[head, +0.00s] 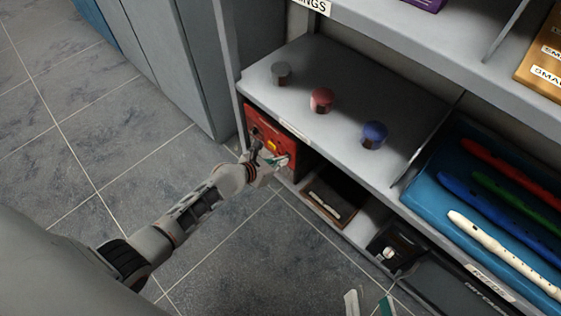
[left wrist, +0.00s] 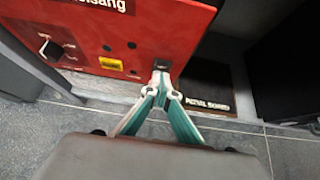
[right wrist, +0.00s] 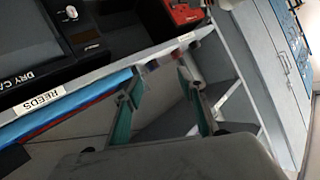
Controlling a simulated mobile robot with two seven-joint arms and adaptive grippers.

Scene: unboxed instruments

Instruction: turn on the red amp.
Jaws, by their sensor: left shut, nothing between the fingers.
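The red amp (head: 273,140) stands in the lower shelf bay at the left end. In the left wrist view its red front (left wrist: 150,25) shows a black knob (left wrist: 50,48) with a white pointer, a yellow patch (left wrist: 110,64) and a small dark fitting (left wrist: 162,65), perhaps a switch, near the lower right corner. My left gripper (head: 262,158) is shut and empty, its fingertips (left wrist: 161,80) at that fitting; I cannot tell whether they touch it. My right gripper (right wrist: 160,82) is open and empty in front of the shelves. The red amp also shows in the right wrist view (right wrist: 186,12).
Grey, pink and blue knobs (head: 374,134) stand on the shelf above the amp. A dark pedal board (left wrist: 203,88) lies right of the amp. A blue tray (head: 425,190) holds several recorders. The tiled floor (head: 90,130) in front is clear.

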